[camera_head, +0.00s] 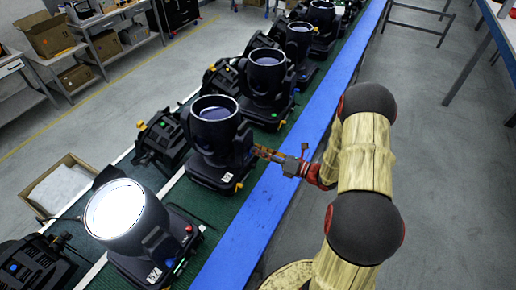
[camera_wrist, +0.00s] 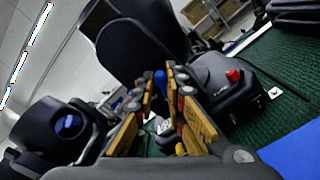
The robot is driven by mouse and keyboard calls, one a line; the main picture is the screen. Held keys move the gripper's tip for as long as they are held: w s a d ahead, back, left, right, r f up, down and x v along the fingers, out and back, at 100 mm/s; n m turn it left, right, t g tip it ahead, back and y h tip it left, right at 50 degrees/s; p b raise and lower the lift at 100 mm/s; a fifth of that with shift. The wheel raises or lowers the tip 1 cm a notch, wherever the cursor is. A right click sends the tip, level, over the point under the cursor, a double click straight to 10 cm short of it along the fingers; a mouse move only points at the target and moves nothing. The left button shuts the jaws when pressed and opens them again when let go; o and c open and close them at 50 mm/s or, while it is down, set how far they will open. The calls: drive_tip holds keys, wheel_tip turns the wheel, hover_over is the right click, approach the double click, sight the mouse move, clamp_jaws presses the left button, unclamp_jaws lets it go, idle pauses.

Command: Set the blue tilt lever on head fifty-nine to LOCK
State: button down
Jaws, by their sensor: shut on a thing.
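In the head view, a black moving-head light (camera_head: 216,140) stands on the green belt, its lens facing up. A small white number label (camera_head: 227,178) is on its base, too small to read surely, so I cannot confirm it is head fifty-nine. My gripper (camera_head: 258,152) reaches its right side from the right. In the wrist view, a blue lever (camera_wrist: 160,80) stands between the tips of my gripper (camera_wrist: 161,76), which is shut on it. The lever's lower part and any LOCK marking are hidden or unreadable.
A lit head (camera_head: 117,210) stands nearer on the belt, and more heads (camera_head: 267,75) stand behind. A blue rail (camera_head: 270,200) runs along the belt's right edge under my arm. A red knob (camera_wrist: 233,75) shows right of my fingers.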

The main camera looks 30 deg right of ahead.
drive_tip(key=shift+d+f+m+p, duration=0.1)
drive_tip(key=shift+m+p, duration=0.35)
drive_tip(key=shift+m, duration=0.25)
drive_tip(key=c, duration=1.8)
unclamp_jaws()
drive_tip(key=shift+w, duration=0.1)
drive_tip(key=shift+c, duration=0.2)
drive_tip(key=shift+d, duration=0.1)
drive_tip(key=v, duration=1.2)
